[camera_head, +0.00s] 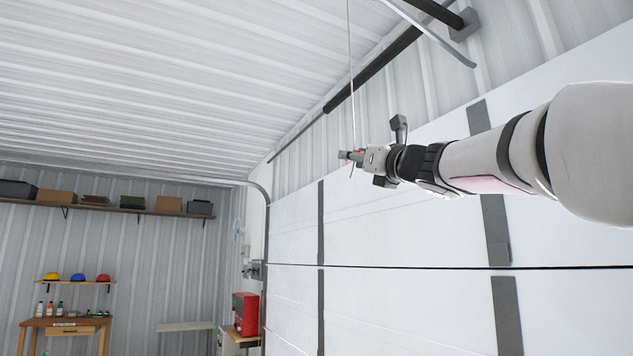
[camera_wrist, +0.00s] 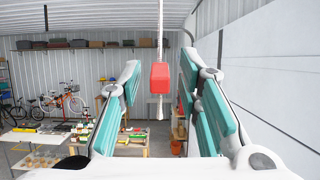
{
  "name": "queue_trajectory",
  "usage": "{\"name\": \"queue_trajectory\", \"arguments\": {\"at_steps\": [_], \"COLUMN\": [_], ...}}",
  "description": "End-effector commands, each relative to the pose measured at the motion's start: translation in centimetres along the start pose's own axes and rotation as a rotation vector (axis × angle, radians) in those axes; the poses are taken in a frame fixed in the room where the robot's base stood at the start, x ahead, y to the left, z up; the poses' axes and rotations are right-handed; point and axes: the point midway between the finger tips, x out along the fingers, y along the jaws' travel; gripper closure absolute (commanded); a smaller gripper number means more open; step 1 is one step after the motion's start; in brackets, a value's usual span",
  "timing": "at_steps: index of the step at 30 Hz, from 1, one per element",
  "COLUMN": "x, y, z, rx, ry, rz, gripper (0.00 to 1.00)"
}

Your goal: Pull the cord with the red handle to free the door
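The red handle (camera_wrist: 160,78) hangs upright on its thin pale cord (camera_wrist: 160,30) in the wrist view. It is between the two teal-padded fingers of my gripper (camera_wrist: 161,66), with a clear gap on each side. My gripper is open and touches nothing that I can see. In the head view the cord (camera_head: 350,60) drops from above to my gripper (camera_head: 347,156), whose fingers mostly hide the handle. The white panelled door (camera_head: 400,230) stands closed behind my arm.
A dark rail (camera_head: 375,70) runs above the door. A shelf with boxes (camera_head: 130,209) is on the far wall, over a wooden workbench (camera_head: 70,322). A red cabinet (camera_head: 245,313) stands near the door's far end. The air around the cord looks free.

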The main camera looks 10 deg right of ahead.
Motion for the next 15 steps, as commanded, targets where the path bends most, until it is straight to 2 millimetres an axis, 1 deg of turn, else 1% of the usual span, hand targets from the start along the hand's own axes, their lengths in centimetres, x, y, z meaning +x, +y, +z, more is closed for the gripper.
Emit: {"name": "queue_trajectory", "arguments": {"at_steps": [4, 11, 12, 14, 15], "x": [0.38, 0.40, 0.40, 0.39, 0.39], "y": [0.01, 0.01, 0.01, 0.01, 0.01], "z": [-0.03, -0.06, -0.05, -0.05, -0.05], "rx": [0.001, 0.001, 0.001, 0.001, 0.001], "ry": [0.000, 0.000, 0.000, 0.000, 0.000], "rz": [0.000, 0.000, 0.000, 0.000, 0.000], "gripper": [0.68, 0.68, 0.77, 0.91, 1.00]}}
